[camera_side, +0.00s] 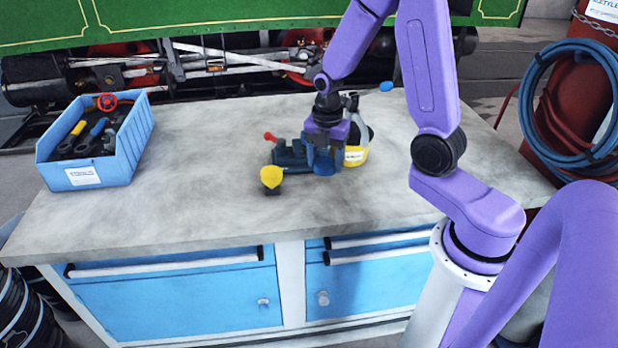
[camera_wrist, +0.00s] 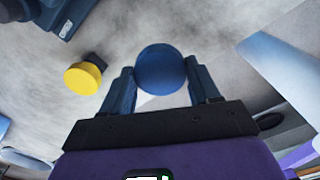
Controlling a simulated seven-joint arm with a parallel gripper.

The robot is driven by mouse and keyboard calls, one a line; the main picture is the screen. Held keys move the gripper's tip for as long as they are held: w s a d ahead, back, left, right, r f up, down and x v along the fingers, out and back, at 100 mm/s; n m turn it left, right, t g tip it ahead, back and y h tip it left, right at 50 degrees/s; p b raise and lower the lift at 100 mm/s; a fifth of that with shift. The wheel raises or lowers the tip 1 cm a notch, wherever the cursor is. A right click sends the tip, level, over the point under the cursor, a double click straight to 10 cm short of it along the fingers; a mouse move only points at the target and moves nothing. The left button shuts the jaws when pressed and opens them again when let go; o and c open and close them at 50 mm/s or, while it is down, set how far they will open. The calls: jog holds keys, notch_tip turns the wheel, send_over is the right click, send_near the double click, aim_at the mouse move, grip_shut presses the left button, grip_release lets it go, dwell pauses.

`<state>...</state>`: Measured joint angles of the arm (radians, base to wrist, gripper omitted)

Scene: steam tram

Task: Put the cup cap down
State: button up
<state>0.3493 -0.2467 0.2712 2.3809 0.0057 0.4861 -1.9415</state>
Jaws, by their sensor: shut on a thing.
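The cup cap (camera_side: 325,169) is a round blue piece. My gripper (camera_side: 323,156) points down over the workbench and is shut on it. In the wrist view the cap (camera_wrist: 160,69) shows as a dark blue disc between the two fingers of my gripper (camera_wrist: 163,82). The cap is low over the bench top, in front of a dark vise. I cannot tell whether it touches the bench.
A dark vise (camera_side: 288,154) with a red knob stands behind left of my gripper. A yellow-topped piece (camera_side: 271,178) stands at front left. A blue tool bin (camera_side: 84,174) sits far left. The front bench top is clear.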

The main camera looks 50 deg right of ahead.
send_over(309, 188)
notch_tip(309, 188, down, 6)
jog(key=shift+s, duration=0.1)
jog(key=shift+f, duration=1.7)
jog(key=shift+f, duration=0.15)
jog(key=o, duration=1.1)
